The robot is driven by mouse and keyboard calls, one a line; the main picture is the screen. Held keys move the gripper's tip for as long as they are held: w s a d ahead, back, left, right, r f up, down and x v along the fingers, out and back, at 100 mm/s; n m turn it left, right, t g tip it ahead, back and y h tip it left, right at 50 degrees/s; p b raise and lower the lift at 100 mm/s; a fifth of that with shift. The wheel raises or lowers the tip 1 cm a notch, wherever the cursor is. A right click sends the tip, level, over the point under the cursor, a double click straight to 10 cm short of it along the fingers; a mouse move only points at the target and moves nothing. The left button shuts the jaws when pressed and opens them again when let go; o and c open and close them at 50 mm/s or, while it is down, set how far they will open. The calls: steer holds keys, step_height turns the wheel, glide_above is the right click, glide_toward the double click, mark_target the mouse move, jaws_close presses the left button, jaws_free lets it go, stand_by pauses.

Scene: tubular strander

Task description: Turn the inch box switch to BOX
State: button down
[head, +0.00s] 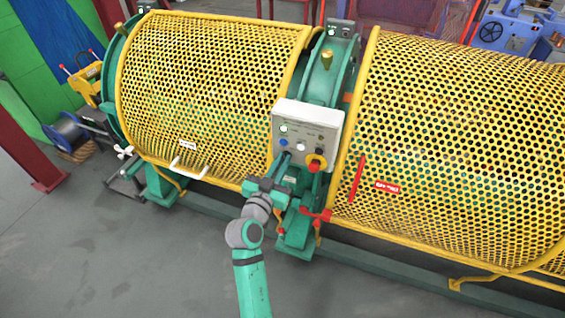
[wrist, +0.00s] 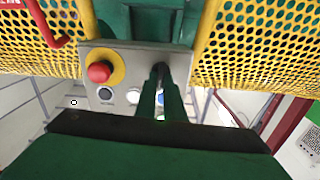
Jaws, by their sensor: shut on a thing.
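The grey control box (head: 308,117) is mounted between the two yellow mesh guards. In the wrist view its panel (wrist: 130,62) appears turned around, with the red stop button on the left. My gripper (head: 284,162) reaches up to the box's lower left part. In the wrist view its two green fingers (wrist: 161,76) are close together, shut on a small dark switch knob (wrist: 158,68). The fingers cover most of the knob, so its pointing direction and any label cannot be read. In the head view the knob is hidden behind my gripper.
A red stop button on a yellow ring (head: 317,162) sits right of my gripper; it also shows in the wrist view (wrist: 100,72). A blue button (head: 284,143) and a white button (head: 301,147) are close by. A red lever (head: 318,214) is below. Open floor lies in front.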

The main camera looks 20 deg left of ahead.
steer(key=n, duration=0.6)
steer(key=shift+a+n, duration=0.25)
steer(key=shift+n, duration=0.05)
stand_by(0.3)
steer(key=c, duration=1.9)
jaws_free()
steer(key=shift+o, duration=0.2)
steer(key=s, duration=1)
steer(key=shift+s+a, duration=0.2)
steer(key=shift+s, duration=0.2)
steer(key=shift+f, duration=0.1)
